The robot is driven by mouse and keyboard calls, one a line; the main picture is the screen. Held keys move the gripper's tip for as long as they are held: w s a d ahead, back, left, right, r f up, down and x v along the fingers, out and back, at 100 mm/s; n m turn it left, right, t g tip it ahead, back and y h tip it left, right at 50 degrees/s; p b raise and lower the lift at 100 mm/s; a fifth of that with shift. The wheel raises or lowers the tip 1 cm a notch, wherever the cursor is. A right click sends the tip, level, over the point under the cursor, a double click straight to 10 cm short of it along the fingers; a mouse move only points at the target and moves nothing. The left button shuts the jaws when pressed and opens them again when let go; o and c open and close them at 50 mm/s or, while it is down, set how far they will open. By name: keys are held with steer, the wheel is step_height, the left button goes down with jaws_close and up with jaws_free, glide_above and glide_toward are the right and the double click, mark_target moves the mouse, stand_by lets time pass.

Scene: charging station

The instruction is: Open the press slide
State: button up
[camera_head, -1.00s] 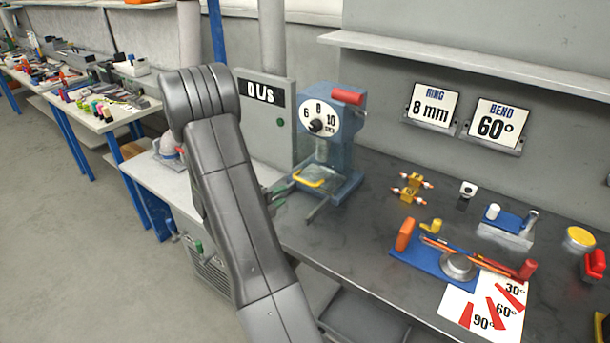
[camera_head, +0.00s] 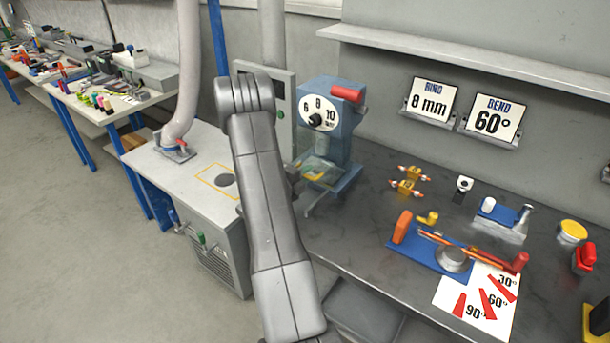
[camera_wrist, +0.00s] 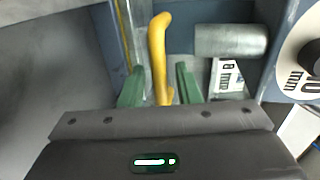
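The blue press (camera_head: 345,130) stands at the back left of the bench, with a white number dial (camera_head: 318,114) and a red-ended lever (camera_head: 347,94). Its yellow slide handle (camera_wrist: 159,55) shows in the wrist view, rising between my gripper's green fingers. My gripper (camera_wrist: 159,85) is open, one finger on each side of the handle, with visible gaps. I cannot tell how deep the handle sits between them. In the head view my arm hides most of the gripper at the press's left front. The lower part of the press shows a yellowish slide area (camera_head: 316,174).
A grey cylinder (camera_wrist: 230,40) and the dial (camera_wrist: 305,60) are close on the right in the wrist view. A blue bending jig (camera_head: 425,262) and small yellow parts (camera_head: 408,187) lie to the right on the bench. A white cabinet (camera_head: 165,172) stands left.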

jaws_close()
steer(key=f+b+v, duration=0.1)
steer(key=b+v, duration=0.1)
steer(key=v, duration=0.2)
steer(key=b+v, duration=0.2)
steer(key=v, duration=0.2)
steer(key=f+b+v, duration=0.1)
steer(key=b+v, duration=0.2)
steer(key=v, duration=0.1)
steer(key=shift+s+a+f, duration=0.15)
steer(key=shift+f, duration=0.2)
steer(key=shift+s+r, duration=0.1)
steer(key=shift+s, duration=0.1)
jaws_free()
steer(key=shift+a, duration=0.1)
